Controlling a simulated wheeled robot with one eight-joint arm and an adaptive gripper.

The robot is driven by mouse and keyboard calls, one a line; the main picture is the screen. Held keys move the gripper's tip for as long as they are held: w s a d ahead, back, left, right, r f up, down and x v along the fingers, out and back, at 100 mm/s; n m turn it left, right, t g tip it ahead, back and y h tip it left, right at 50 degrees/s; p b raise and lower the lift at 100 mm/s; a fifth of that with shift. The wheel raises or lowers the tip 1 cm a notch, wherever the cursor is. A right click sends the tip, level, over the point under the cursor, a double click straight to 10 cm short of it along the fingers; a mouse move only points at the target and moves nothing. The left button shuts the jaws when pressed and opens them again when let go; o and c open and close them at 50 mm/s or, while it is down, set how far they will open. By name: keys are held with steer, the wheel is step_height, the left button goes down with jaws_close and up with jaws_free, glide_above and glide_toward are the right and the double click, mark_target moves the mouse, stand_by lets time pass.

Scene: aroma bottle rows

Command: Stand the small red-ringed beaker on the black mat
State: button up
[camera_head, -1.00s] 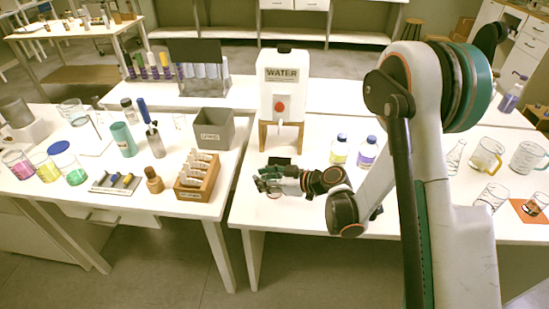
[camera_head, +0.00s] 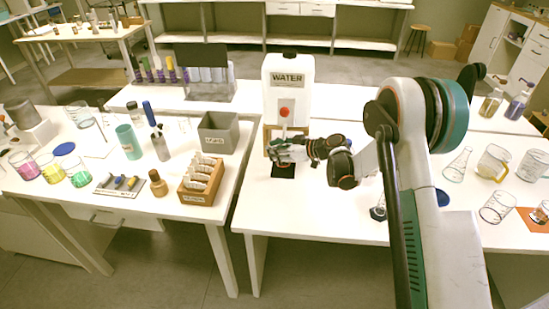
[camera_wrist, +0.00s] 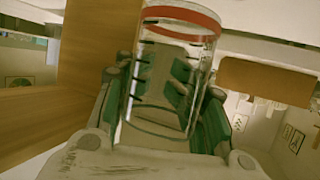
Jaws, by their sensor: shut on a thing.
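The small red-ringed beaker (camera_wrist: 172,75) is clear glass with dark marks and a red band at its rim. In the wrist view my gripper (camera_wrist: 165,100) is shut on it, with green-grey fingers on both sides. In the head view my gripper (camera_head: 278,150) is in front of the water tank's wooden stand, below the tap; the beaker is too small to make out there. The black mat (camera_head: 283,172) lies on the white table just below my gripper. The beaker's base is partly hidden by the gripper, and it does not visibly rest on the mat.
The white water tank (camera_head: 290,95) with a red tap button stands behind my gripper. Its wooden stand (camera_wrist: 40,95) shows close on both sides in the wrist view. A grey bin (camera_head: 218,133) and a wooden rack (camera_head: 203,180) stand left. Glassware, including a flask (camera_head: 458,163), is right.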

steer(key=shift+w+f, duration=0.3)
steer(key=shift+f, duration=0.05)
steer(key=shift+f+b, duration=1)
steer(key=shift+f, duration=0.4)
steer(key=shift+f, duration=0.15)
steer(key=o, duration=1.2)
